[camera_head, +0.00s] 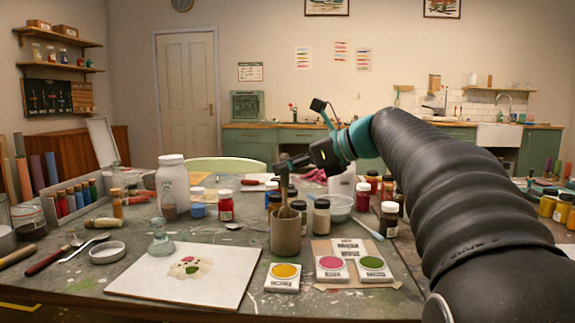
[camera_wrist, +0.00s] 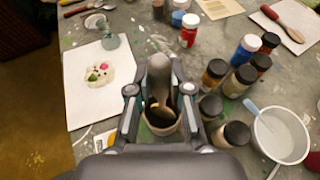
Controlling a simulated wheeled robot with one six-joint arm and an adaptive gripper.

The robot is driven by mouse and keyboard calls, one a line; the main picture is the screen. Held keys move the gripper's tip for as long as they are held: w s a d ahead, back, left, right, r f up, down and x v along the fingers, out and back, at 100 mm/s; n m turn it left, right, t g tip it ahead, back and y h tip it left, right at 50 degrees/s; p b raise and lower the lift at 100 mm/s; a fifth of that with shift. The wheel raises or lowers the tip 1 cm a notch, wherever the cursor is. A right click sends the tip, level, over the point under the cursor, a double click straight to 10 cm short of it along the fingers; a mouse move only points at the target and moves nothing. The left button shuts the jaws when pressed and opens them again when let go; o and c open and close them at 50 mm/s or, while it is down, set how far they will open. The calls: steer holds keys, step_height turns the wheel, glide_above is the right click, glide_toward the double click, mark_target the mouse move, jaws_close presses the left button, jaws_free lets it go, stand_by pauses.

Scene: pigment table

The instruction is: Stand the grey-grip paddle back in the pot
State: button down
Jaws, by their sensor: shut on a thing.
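My gripper (camera_head: 292,163) is shut on the grey-grip paddle (camera_wrist: 159,76), with one finger on each side of the grey grip in the wrist view. In the head view the paddle (camera_head: 284,186) hangs roughly upright below my gripper, over the mouth of the brown pot (camera_head: 285,240). Its lower part appears to reach into the pot, though how deep I cannot tell. The pot also shows in the wrist view (camera_wrist: 161,129), between my fingers, with a pale wooden piece in its mouth. The pot's inside is dark and mostly hidden.
A white board (camera_head: 185,277) with paint dabs lies left of the pot. Pigment pans, including a yellow one (camera_head: 284,275), lie in front and to the right. Several dark-capped jars stand close right of the pot, including one (camera_head: 322,217). A white bowl (camera_wrist: 280,134) stands beyond them.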

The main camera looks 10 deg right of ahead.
steer(key=c, duration=1)
jaws_free()
steer(key=shift+d, duration=0.1)
steer(key=v, duration=1.2)
